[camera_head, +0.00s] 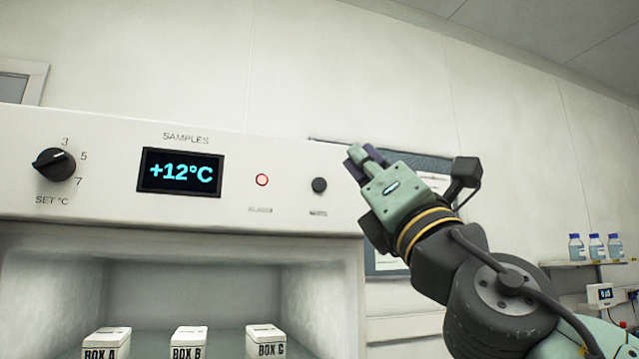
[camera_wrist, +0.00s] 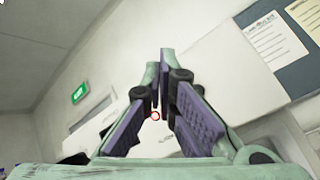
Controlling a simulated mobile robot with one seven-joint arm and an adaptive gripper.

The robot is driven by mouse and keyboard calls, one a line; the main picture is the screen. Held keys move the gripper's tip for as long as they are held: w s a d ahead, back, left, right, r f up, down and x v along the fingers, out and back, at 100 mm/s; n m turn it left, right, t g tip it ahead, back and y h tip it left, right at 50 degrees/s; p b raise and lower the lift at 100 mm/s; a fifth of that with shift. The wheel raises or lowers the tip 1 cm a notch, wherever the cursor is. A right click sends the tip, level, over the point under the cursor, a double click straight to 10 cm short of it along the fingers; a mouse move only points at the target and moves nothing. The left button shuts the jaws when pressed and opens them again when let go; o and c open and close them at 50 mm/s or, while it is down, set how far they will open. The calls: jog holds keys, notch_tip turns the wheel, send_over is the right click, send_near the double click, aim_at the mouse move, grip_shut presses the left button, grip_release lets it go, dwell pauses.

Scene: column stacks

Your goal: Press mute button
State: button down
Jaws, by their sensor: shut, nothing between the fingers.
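The black round button (camera_head: 319,185) sits on the white front panel of the cabinet, above a small label too blurred to read surely. Left of it is a red-ringed round light (camera_head: 262,180), which also shows between the fingers in the wrist view (camera_wrist: 155,116). My gripper (camera_head: 357,156) is shut and empty, to the right of the black button and a little higher in the head view. It looks apart from the button, though the depth gap is hard to tell. In the wrist view my fingers (camera_wrist: 160,62) come together at their tips, and I cannot make out the black button there.
The panel also bears a display reading +12°C (camera_head: 180,172) and a black dial (camera_head: 54,164). Below, the open cabinet holds white boxes A (camera_head: 106,342), B (camera_head: 188,342) and C (camera_head: 266,341). A notice board (camera_head: 385,262) hangs behind my arm. Blue-capped bottles (camera_head: 595,247) stand on a shelf at right.

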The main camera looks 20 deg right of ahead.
aim_at(320, 185)
jog(key=shift+w+a+p, duration=0.2)
jog(key=shift+w+p, duration=0.2)
jog(key=shift+w, duration=4.05)
jog(key=shift+w, duration=0.4)
jog(key=shift+w+p, duration=0.3)
jog(key=shift+w, duration=0.05)
jog(key=shift+s, duration=0.8)
